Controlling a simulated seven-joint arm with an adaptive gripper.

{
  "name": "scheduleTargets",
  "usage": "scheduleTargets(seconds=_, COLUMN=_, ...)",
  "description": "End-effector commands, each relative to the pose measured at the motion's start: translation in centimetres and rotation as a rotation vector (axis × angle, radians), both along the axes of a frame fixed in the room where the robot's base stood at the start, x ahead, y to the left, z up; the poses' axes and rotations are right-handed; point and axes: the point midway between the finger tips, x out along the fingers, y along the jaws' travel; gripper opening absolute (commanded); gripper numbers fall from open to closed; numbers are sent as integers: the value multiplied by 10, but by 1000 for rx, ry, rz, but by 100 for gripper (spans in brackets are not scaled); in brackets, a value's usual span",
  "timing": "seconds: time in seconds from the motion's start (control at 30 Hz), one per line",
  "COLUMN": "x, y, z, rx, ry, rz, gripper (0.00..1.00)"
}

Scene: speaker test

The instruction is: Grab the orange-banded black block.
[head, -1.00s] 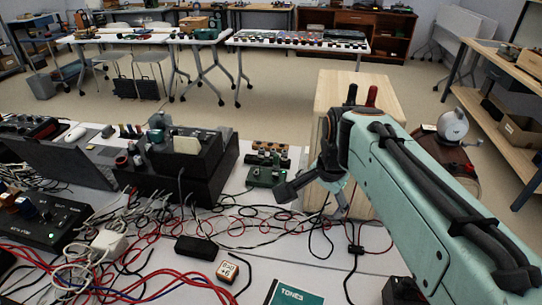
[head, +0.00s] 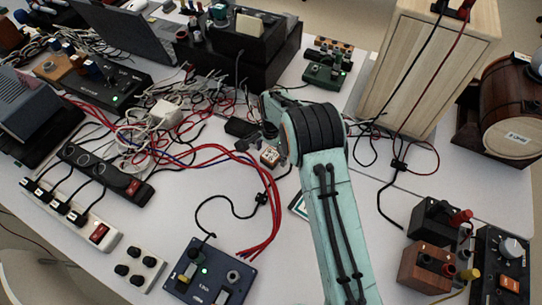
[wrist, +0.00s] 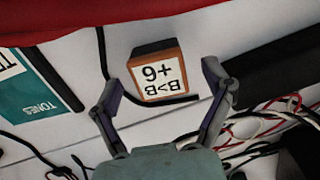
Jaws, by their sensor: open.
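A small block (wrist: 157,74) with a white, black-lettered label and orange-brown sides lies on the white table in the wrist view. My gripper (wrist: 161,75) is open, with one finger on each side of the block in the picture. I see no contact.
A black box (head: 241,128) lies close by; tangled cables surround the area. A wooden box (head: 425,75) stands at the back right.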

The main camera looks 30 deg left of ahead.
Motion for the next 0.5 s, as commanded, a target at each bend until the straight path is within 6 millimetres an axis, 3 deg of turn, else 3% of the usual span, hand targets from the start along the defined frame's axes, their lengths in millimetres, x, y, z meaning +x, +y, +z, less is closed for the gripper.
scheduleTargets(seconds=0.33, x=0, y=0, z=-8, rx=0, ry=0, rz=0, gripper=80)
scheduleTargets(seconds=0.37, x=0, y=0, z=-8, rx=0, ry=0, rz=0, gripper=74)
scheduleTargets(seconds=0.5, x=0, y=0, z=-8, rx=0, ry=0, rz=0, gripper=30)
